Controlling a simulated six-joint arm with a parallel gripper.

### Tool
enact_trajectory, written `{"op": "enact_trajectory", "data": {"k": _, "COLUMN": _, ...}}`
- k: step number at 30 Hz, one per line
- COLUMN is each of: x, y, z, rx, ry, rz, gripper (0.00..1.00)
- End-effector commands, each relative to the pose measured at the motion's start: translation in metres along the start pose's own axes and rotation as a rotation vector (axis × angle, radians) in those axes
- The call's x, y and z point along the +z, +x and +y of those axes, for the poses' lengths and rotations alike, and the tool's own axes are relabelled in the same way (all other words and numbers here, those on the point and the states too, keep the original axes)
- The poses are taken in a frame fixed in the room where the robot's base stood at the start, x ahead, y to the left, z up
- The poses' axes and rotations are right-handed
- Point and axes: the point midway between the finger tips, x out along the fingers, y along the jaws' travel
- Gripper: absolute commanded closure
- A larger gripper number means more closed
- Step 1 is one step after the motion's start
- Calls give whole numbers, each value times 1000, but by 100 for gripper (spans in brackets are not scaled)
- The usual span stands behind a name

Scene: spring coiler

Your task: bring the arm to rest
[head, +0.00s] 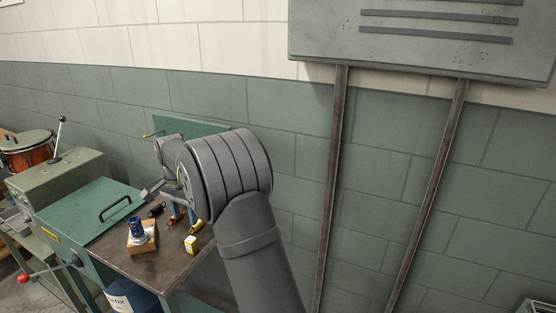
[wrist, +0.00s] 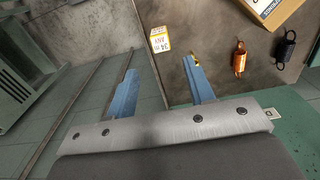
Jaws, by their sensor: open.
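My gripper (wrist: 160,68) is open in the wrist view, with its two blue fingers wide apart and nothing between them. In the head view its blue fingers (head: 180,214) show small over the brown bench top (head: 152,268), partly hidden by my grey arm. A small brass-coloured piece (wrist: 195,60) shows at the right fingertip in the wrist view; I cannot tell whether they touch.
A yellow-and-white box (wrist: 159,40), a copper-coloured spring (wrist: 239,58), a black spring (wrist: 284,47) and a cardboard box (head: 143,246) with a blue item lie on the bench. A green machine (head: 85,213) stands left. Wall pipes (head: 333,180) run down at right.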

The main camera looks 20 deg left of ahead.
Motion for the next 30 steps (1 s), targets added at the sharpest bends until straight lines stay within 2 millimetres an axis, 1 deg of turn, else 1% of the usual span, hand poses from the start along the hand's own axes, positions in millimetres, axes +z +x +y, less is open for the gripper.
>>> {"op": "enact_trajectory", "data": {"k": 5, "x": 0, "y": 31, "z": 0, "rx": 3, "ry": 0, "rz": -2, "gripper": 52}}
{"op": "enact_trajectory", "data": {"k": 15, "x": 0, "y": 100, "z": 1, "rx": 3, "ry": 0, "rz": -2, "gripper": 52}}
{"op": "enact_trajectory", "data": {"k": 18, "x": 0, "y": 118, "z": 0, "rx": 2, "ry": 0, "rz": -1, "gripper": 52}}
{"op": "enact_trajectory", "data": {"k": 19, "x": 0, "y": 106, "z": -1, "rx": -4, "ry": 0, "rz": 3, "gripper": 52}}
{"op": "enact_trajectory", "data": {"k": 22, "x": 0, "y": 90, "z": 0, "rx": -3, "ry": 0, "rz": 2, "gripper": 52}}
{"op": "enact_trajectory", "data": {"k": 27, "x": 0, "y": 77, "z": 0, "rx": -1, "ry": 0, "rz": 1, "gripper": 52}}
{"op": "enact_trajectory", "data": {"k": 30, "x": 0, "y": 74, "z": 0, "rx": -1, "ry": 0, "rz": 0, "gripper": 52}}
